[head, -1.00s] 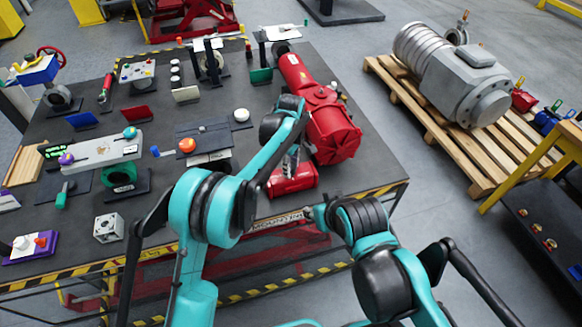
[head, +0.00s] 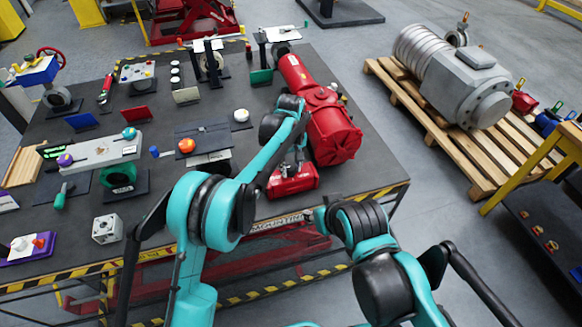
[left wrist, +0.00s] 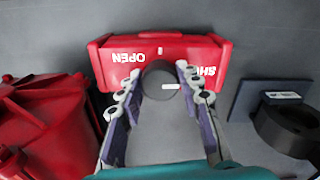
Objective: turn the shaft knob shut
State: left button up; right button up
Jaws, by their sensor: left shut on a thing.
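The red box (left wrist: 222,58) carries the white words OPEN on its left and SHUT, partly covered, on its right, both upside down in the left wrist view. A dark round shaft knob (left wrist: 158,82) stands in front of it, its white mark lying level on the right side. My left gripper (left wrist: 160,88) is shut on the knob, one finger on each side. In the head view the red box (head: 293,182) is at the table's front right. My left gripper (head: 284,166) is above it, and the knob is hidden. My right gripper (head: 313,215) barely shows near the table edge.
A large red actuator body (head: 333,135) stands close beside the box. In the left wrist view, a dark ring on a plate (left wrist: 285,120) is at the right. Several small parts cover the table's left half. A grey motor (head: 455,75) lies on a pallet.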

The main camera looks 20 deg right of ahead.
aim_at(290, 167)
dwell(0.3)
pick_arm(q)
jog(key=o, duration=1.2)
jog(key=shift+c, duration=0.2)
notch_tip(290, 167, up, 12)
jog(key=shift+a, duration=0.1)
